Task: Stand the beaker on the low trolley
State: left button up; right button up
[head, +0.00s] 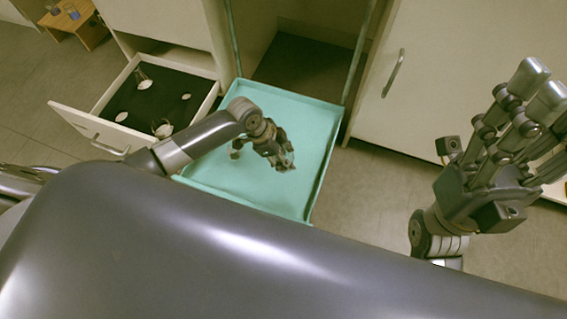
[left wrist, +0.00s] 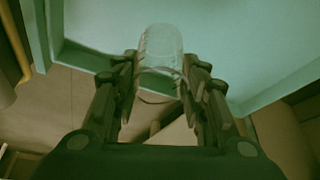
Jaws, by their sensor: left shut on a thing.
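The beaker (left wrist: 160,48) is clear glass and sits between the fingers of my left gripper (left wrist: 160,88) in the left wrist view. The low trolley (head: 315,165) is a teal tray with a raised rim, in the middle of the head view. My left gripper (head: 282,155) is over the tray, shut on the beaker, whose small pale part shows at the fingertips. I cannot tell whether the beaker's base touches the tray. My right gripper (head: 490,115) is open and empty at the right, away from the trolley.
An open drawer (head: 72,118) with several glass pieces on a dark liner stands left of the trolley. Cabinet doors (head: 450,65) stand behind and to the right. A small wooden table (head: 85,28) is at the far left. Most of the tray is bare.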

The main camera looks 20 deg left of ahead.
pick_arm(q)
notch_tip(320, 180, down, 5)
jog(key=b, duration=0.2)
jog(key=shift+b, duration=0.35)
jog(key=shift+f, duration=0.15)
jog(key=o, duration=1)
jog(key=shift+o, duration=0.2)
